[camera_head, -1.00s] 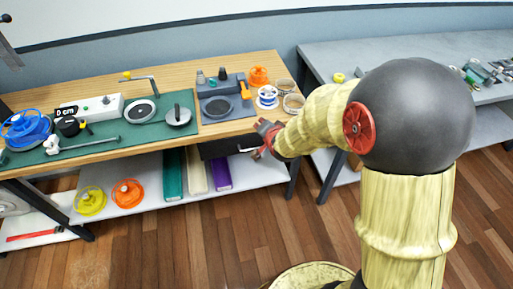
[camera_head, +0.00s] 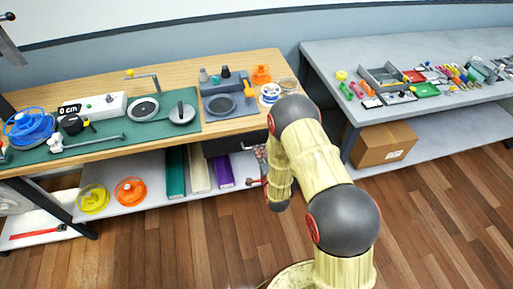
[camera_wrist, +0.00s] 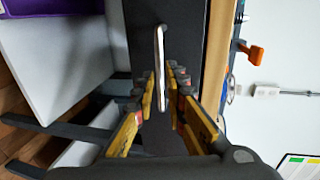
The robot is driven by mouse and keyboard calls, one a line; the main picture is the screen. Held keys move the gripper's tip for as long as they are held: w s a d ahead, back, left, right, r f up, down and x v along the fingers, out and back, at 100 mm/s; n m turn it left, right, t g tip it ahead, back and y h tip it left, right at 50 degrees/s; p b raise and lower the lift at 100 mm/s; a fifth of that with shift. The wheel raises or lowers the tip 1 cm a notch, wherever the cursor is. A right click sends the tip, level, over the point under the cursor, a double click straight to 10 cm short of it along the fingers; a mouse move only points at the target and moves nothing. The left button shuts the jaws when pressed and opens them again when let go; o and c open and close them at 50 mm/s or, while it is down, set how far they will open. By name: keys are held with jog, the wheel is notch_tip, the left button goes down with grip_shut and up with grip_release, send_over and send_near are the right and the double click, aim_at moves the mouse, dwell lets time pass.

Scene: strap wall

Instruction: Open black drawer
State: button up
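The black drawer (camera_head: 222,146) hangs under the right part of the wooden workbench, above the lower shelf. In the head view my arm hides its right part. In the wrist view its dark front (camera_wrist: 175,22) stands straight ahead, with a silver bar handle (camera_wrist: 160,62) across it. My gripper (camera_wrist: 161,80) is open, one yellow finger pair on each side of the handle. The handle lies between the fingers, with a gap showing on each side. In the head view my gripper (camera_head: 259,165) is small and partly hidden by my arm, near the drawer's front. The drawer looks closed.
The wooden bench (camera_head: 155,82) carries a green mat, a grey tool block and spools. Books (camera_head: 199,170) and orange and yellow reels stand on the lower shelf (camera_head: 150,197). A grey bench (camera_head: 330,58) with a cardboard box (camera_head: 384,145) underneath is at right. Floor in front is clear.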

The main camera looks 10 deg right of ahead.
jog(key=shift+b+x, duration=0.4)
jog(key=shift+x, duration=1.8)
grip_shut()
jog(key=shift+s+f, duration=0.15)
